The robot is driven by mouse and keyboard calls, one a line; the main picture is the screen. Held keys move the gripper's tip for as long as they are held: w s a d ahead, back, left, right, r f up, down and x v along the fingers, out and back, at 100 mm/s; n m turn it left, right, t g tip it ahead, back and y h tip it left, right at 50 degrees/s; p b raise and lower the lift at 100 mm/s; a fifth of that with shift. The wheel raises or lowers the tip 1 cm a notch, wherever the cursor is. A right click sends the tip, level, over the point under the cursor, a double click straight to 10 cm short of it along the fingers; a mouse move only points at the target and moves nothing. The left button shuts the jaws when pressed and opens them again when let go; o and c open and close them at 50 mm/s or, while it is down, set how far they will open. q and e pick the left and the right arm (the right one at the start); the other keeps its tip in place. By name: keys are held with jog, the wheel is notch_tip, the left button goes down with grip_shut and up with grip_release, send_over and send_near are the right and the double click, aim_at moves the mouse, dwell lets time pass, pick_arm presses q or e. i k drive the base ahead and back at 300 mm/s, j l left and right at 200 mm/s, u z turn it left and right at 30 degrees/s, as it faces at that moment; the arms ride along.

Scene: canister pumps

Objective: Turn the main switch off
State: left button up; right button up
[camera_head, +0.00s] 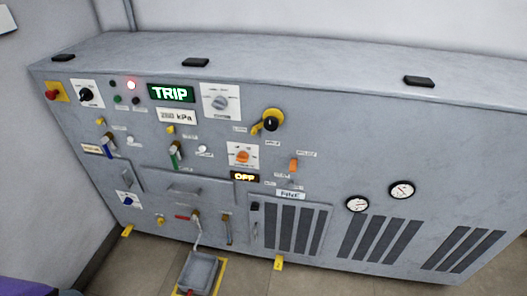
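A grey cabinet panel (330,130) carries several switches; their small labels are too blurred to tell which is the main switch. A black rotary switch (86,95) on a white plate is at the upper left. A grey rotary knob (221,103) is at the upper middle. An orange rotary knob (243,156) sits above a display reading "OFF" (245,176). A black knob with a yellow part (271,122) is to the right. A blue knob (127,200) is at the lower left. Neither of my grippers is in view.
A red button on yellow (54,92) is far left. Levers (109,147) and handles stick out. A grey tray (200,272) stands on the floor in front. Two gauges (401,190) are right.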

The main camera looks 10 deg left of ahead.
aim_at(86, 94)
jog(key=u, duration=1.6)
